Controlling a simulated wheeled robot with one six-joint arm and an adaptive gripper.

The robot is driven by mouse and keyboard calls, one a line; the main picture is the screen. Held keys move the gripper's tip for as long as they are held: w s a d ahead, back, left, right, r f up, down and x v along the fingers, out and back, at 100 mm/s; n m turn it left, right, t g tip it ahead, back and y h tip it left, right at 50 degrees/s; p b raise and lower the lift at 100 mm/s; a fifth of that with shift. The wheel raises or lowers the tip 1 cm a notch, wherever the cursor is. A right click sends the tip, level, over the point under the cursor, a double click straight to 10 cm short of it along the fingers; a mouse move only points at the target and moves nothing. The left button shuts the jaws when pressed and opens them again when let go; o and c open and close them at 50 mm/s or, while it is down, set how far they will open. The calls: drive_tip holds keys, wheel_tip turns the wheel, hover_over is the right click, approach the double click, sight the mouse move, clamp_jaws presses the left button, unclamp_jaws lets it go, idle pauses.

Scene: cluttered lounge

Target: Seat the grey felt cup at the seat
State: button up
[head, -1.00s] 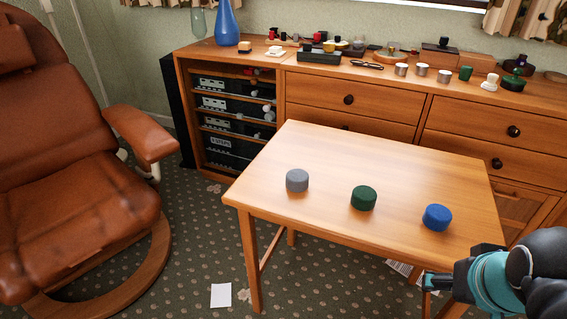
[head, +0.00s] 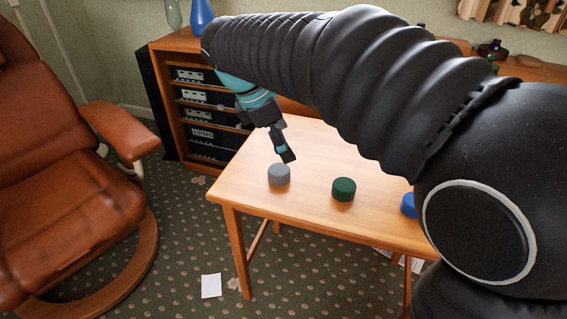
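The grey felt cup (head: 279,176) is a short round piece, upright on the left part of the wooden table (head: 234,183) in the head view. My gripper (head: 287,157) points down just above it and slightly to its right. The fingers overlap from this angle, so I cannot tell whether they are open or shut, or whether they touch the cup. The brown leather armchair (head: 75,220) stands at the left, its seat empty.
A green round piece (head: 344,189) stands right of the grey one. A blue one (head: 408,205) is partly hidden by my arm. A wooden cabinet (head: 160,65) with stereo units stands behind. White paper (head: 211,286) lies on the carpet. My arm hides much of the back.

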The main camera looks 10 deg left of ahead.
sight(279, 169)
drive_tip(key=a+f+n, duration=0.1)
drive_tip(key=a+n, duration=0.2)
drive_tip(key=a, duration=0.5)
drive_tip(key=shift+n+t+h, duration=0.3)
drive_tip(key=shift+h, duration=0.1)
drive_tip(key=x, duration=0.8)
drive_tip(key=shift+s+d+f, duration=0.2)
drive_tip(key=shift+d+b+x, duration=0.2)
drive_tip(key=shift+b+x, duration=0.2)
drive_tip(key=shift+x, duration=2.2)
drive_tip(key=shift+w+r, duration=0.1)
drive_tip(key=shift+r, duration=0.05)
drive_tip(key=c, duration=0.9)
